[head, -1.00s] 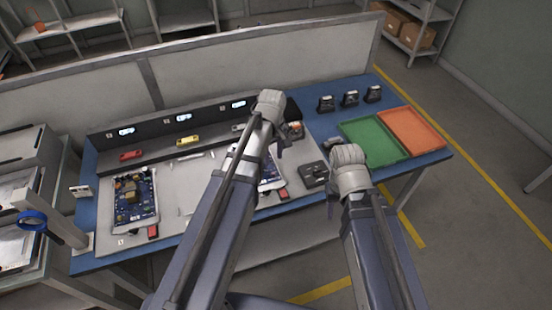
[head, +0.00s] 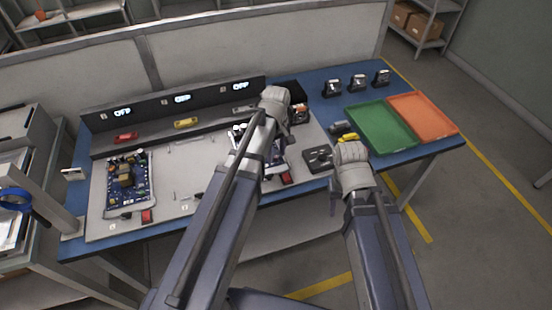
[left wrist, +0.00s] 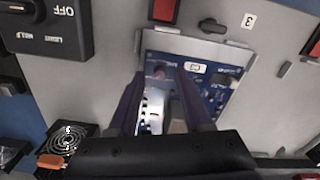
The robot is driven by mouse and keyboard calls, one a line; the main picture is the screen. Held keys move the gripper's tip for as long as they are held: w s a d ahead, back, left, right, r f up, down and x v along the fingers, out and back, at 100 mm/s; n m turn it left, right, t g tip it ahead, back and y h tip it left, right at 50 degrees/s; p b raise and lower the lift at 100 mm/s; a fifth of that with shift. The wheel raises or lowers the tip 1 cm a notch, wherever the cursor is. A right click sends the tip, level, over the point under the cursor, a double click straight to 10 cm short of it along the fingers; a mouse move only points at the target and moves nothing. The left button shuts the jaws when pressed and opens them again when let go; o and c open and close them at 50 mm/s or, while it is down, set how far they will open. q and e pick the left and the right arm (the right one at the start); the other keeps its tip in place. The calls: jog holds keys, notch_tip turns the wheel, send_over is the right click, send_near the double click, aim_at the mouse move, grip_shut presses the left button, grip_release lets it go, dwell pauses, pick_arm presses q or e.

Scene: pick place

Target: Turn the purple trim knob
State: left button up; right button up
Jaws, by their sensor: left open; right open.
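In the left wrist view a blue circuit board (left wrist: 218,92) lies beside a label 3. My left gripper (left wrist: 166,72) is open above this board, its two dark fingers apart. A small dull pinkish-purple part (left wrist: 159,73) shows by the fingertips; it looks like the purple trim knob, but its turn angle and any contact cannot be told. In the head view my left arm partly covers this board (head: 272,162), and the knob cannot be made out. My left gripper (head: 277,105) is above it. My right gripper (head: 350,153) is right of the board; its fingers are hidden.
A black selector box (head: 318,159) stands right of the board. Another board (head: 128,182) lies at the left station. A green tray (head: 381,126) and an orange tray (head: 423,114) lie at the right.

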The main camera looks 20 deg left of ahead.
pick_arm(q)
jog(key=shift+f, duration=0.15)
grip_shut()
dwell(0.4)
